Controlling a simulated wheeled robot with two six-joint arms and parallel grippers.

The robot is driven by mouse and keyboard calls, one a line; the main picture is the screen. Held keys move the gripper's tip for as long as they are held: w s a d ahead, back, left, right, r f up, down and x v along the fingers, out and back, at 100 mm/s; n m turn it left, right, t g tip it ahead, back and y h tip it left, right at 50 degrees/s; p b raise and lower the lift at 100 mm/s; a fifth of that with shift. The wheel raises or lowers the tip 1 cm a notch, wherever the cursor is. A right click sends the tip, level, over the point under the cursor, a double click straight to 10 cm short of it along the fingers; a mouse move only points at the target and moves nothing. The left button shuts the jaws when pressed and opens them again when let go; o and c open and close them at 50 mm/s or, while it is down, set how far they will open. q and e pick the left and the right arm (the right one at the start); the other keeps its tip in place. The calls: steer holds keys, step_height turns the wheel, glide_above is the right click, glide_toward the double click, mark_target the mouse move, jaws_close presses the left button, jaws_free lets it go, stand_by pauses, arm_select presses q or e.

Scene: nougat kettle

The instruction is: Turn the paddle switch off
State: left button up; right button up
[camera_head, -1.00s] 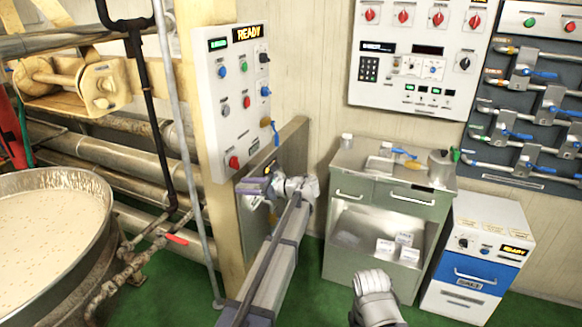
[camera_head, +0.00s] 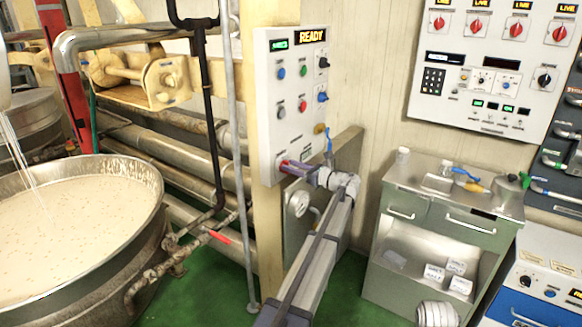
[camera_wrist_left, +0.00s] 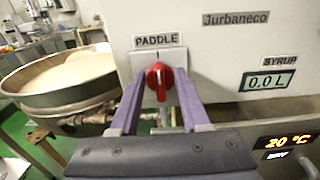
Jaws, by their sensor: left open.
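The paddle switch is a red knob (camera_wrist_left: 158,82) under a PADDLE label (camera_wrist_left: 157,40) in the left wrist view. Its grip looks about upright, below a short mark on its plate. It sits low on a white control panel (camera_head: 290,70), where my gripper mostly hides it in the head view. My left gripper (camera_head: 287,166) is at this panel's lower edge. In the left wrist view its two purple fingers stand apart, one on each side of the knob. I cannot tell whether they touch it. My right gripper does not show.
A large kettle (camera_head: 150,225) of pale mix stands at the left, with pipes (camera_head: 170,160) behind it. A green cabinet (camera_head: 445,220) with loose items on top stands right of my left arm. Other knobs and buttons sit above the gripper on the panel.

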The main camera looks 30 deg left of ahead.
arm_select(q)
steer(key=shift+a, duration=0.45)
jaws_close()
stand_by(0.4)
